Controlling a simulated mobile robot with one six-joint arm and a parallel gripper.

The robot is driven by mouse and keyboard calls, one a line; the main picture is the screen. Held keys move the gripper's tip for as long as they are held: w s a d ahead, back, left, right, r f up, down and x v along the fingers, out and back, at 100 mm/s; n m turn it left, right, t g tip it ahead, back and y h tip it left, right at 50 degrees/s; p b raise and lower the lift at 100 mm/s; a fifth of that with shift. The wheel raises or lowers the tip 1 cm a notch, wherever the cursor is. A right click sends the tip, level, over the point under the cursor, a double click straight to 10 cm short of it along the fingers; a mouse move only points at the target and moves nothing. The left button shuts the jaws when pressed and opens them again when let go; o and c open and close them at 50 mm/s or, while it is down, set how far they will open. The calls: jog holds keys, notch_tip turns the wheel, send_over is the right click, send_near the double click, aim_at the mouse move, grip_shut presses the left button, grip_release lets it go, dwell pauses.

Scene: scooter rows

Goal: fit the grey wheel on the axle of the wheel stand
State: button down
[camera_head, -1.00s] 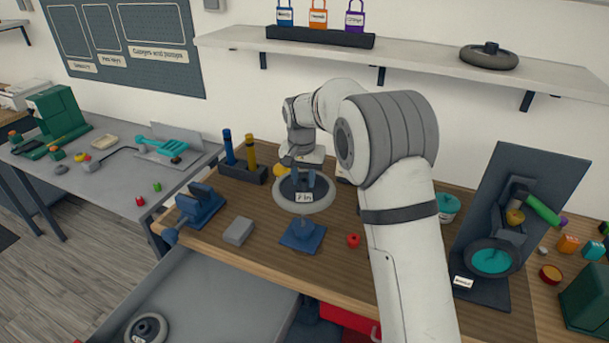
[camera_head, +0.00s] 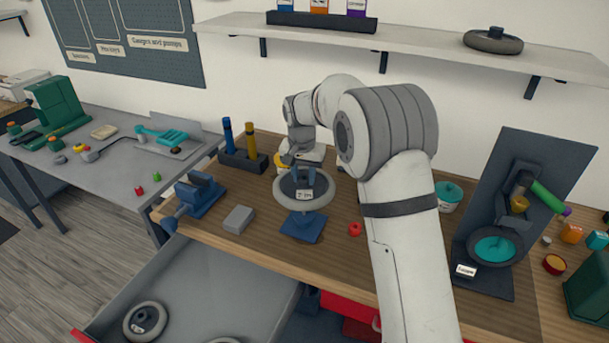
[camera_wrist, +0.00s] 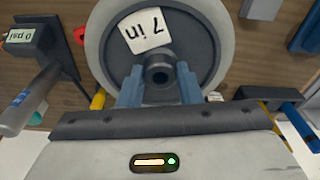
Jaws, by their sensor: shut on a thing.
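The grey wheel (camera_head: 288,184) has a pale rim, a dark disc and a "7 in" label. It is above the back part of a blue base on the wooden bench, which looks like the wheel stand (camera_head: 302,229). My gripper (camera_head: 311,180) is shut on the wheel's hub. In the wrist view, the blue fingers of my gripper (camera_wrist: 158,92) stand on both sides of the round hub, and the wheel (camera_wrist: 205,50) fills the upper middle. The wheel hides the axle, so I cannot tell whether it is in the hub.
A blue vise (camera_head: 201,194) and a grey block (camera_head: 239,219) lie left of the stand. A red round piece (camera_head: 355,229) lies to its right. An open drawer (camera_head: 228,283) in front holds other wheels. A dark panel (camera_head: 487,185) stands at the right.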

jog(key=shift+f+b, duration=3)
jog(key=shift+f, duration=1.4)
dwell(0.5)
jog(key=c, duration=0.9)
grip_release()
jog(key=shift+c, duration=0.2)
jog(key=shift+f, duration=0.1)
jog(key=shift+s+a+r+b, duration=0.1)
jog(key=shift+s+r+b, duration=0.05)
jog(key=shift+r, duration=1.15)
jog(key=shift+s+d+r+b, duration=0.1)
jog(key=shift+s+r+b, duration=0.1)
jog(key=shift+r, duration=1.15)
jog(key=shift+s+a+r+b, duration=0.1)
jog(key=shift+s+r+b, duration=0.05)
jog(key=shift+r, duration=1.15)
